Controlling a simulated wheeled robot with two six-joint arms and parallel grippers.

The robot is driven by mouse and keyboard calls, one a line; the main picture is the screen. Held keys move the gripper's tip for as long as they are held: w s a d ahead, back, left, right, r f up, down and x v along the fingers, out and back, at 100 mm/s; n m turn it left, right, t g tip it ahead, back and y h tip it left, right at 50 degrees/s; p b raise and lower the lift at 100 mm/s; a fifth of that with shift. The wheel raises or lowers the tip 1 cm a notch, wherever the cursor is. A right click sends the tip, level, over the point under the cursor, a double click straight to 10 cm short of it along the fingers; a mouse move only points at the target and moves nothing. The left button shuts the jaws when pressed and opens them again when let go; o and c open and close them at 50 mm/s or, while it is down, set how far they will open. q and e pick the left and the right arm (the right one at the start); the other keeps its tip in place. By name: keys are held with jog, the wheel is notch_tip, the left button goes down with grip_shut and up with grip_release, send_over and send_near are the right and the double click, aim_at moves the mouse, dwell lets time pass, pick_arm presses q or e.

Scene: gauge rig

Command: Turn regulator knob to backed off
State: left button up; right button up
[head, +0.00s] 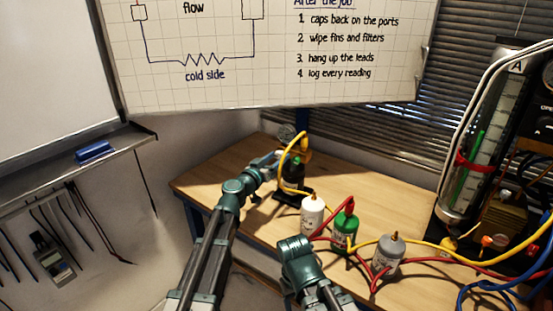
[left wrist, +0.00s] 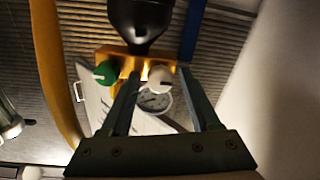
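A brass fitting (head: 304,143) with a yellow hose stands at the far end of the bench in the head view. In the left wrist view its brass body (left wrist: 112,53) carries a green knob (left wrist: 104,73), a white knob (left wrist: 161,76) and a black bell-shaped part (left wrist: 140,14). I cannot tell for sure which is the regulator knob. A round gauge (left wrist: 152,102) shows beyond. My left gripper (head: 279,155) is at the fitting. In the left wrist view its fingers (left wrist: 160,73) are apart, either side of the white knob; contact is unclear. My right gripper is not visible.
White (head: 312,215), green (head: 345,231) and grey (head: 387,258) bottles with hoses stand on the wooden bench (head: 400,205). A gauge rig (head: 478,140) stands at the right. A whiteboard (head: 270,70) hangs above. The bench behind the bottles is mostly clear.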

pick_arm(q)
grip_shut()
